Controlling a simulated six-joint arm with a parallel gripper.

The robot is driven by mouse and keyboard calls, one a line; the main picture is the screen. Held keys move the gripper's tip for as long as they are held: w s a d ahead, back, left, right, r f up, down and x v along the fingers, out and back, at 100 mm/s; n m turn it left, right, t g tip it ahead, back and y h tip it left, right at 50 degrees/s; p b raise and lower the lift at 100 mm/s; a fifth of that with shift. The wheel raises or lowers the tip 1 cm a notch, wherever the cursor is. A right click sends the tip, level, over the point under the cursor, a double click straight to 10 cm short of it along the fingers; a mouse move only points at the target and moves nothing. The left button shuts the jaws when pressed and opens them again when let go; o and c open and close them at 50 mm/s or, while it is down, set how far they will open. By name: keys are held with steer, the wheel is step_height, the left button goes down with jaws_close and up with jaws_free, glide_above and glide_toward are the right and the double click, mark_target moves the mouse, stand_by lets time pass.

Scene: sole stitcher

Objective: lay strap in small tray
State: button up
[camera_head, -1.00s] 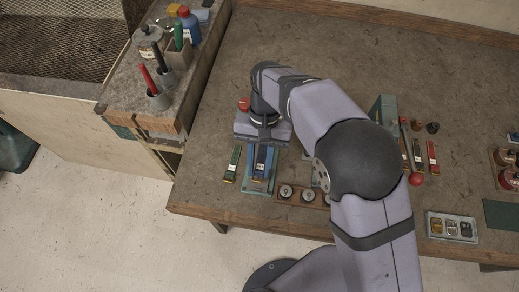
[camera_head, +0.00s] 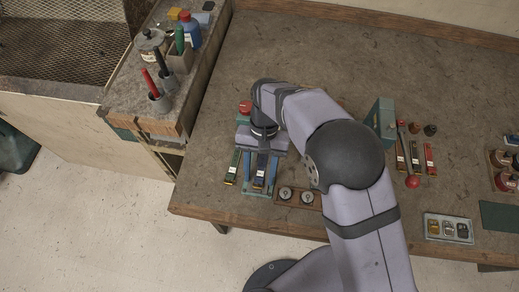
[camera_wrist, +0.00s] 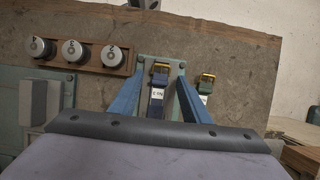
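A dark blue strap (camera_head: 261,171) with a pale label lies over the small teal tray (camera_head: 257,192) near the front left of the table. In the wrist view the strap (camera_wrist: 157,98) shows its gold buckle end, and the tray's far rim (camera_wrist: 150,60) shows beyond it. My gripper (camera_head: 260,183) points toward the front edge, its two blue fingers on either side of the strap. In the wrist view there is a gap between each finger and the strap. The strap's rear part is hidden under my gripper body.
A green strap (camera_head: 233,167) lies just left of the tray. A wooden block with round weights (camera_head: 296,196) stands right of it. A red button (camera_head: 245,107) is behind my gripper. A teal machine (camera_head: 381,118), more straps (camera_head: 430,158) and a buckle tray (camera_head: 448,228) are to the right.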

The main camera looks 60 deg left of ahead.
mark_target(261, 170)
steer(key=shift+r+b, duration=0.1)
steer(key=shift+b, duration=0.3)
steer(key=b+v, duration=0.3)
steer(key=v, duration=0.4)
steer(key=shift+s+d, duration=0.1)
steer(key=shift+d, duration=0.05)
steer(key=shift+o, duration=0.5)
steer(key=shift+r, duration=0.2)
